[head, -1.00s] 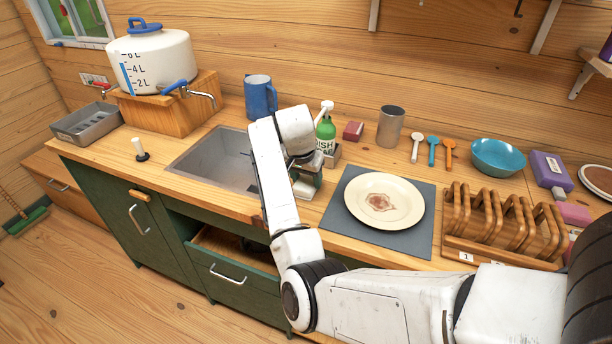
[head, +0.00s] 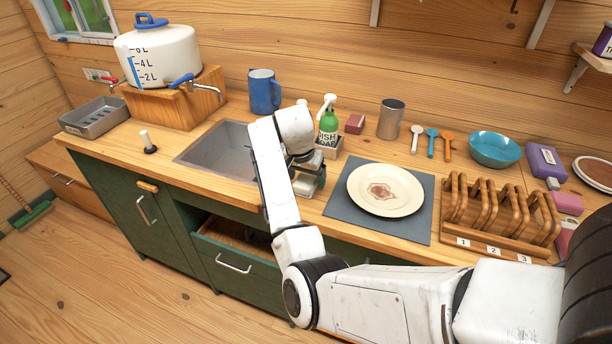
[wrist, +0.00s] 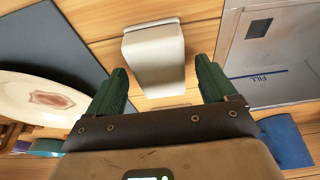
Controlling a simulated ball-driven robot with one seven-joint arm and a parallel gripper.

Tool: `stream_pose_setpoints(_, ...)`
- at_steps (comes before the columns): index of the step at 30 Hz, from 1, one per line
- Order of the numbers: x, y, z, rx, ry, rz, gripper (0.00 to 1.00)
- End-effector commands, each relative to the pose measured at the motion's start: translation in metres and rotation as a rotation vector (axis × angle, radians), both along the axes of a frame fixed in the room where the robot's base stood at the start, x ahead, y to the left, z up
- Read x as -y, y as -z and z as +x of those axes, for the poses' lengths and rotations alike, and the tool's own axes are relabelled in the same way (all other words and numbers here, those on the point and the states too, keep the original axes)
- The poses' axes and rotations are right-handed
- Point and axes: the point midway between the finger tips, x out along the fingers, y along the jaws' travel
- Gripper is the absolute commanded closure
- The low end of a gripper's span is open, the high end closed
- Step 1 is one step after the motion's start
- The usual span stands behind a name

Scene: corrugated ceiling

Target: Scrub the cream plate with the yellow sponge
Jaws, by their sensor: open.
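The cream plate (head: 411,198) lies on a dark grey mat with a reddish-brown stain at its middle. It also shows at the left of the wrist view (wrist: 22,88). My gripper (wrist: 160,78) is open, its green fingers apart. It points down over the counter between the sink and the mat. A pale, blocky object (wrist: 154,58) shows between and beyond the fingers; I cannot tell whether they touch it. In the head view my arm largely hides this spot (head: 308,184). I cannot make out a clearly yellow sponge in either view.
The sink (head: 210,150) lies left of my gripper. A green dish soap bottle (head: 328,124) and a blue mug (head: 264,92) stand behind it. The grey mat (head: 358,222) borders a wooden rack (head: 478,230) on the right. A drawer (head: 235,250) below stands partly open.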

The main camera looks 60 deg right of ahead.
Motion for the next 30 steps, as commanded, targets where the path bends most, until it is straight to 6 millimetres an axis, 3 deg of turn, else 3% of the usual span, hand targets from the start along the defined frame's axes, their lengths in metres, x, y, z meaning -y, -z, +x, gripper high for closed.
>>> stream_pose_setpoints(11, -0.002, -0.007, 0.001, 0.002, -0.001, -0.002, 0.13)
stream_pose_setpoints(24, -0.025, -0.08, -0.002, 0.004, 0.0, -0.001, 0.13)
stream_pose_setpoints(30, -0.031, -0.099, -0.004, 0.001, 0.001, -0.001, 0.13)
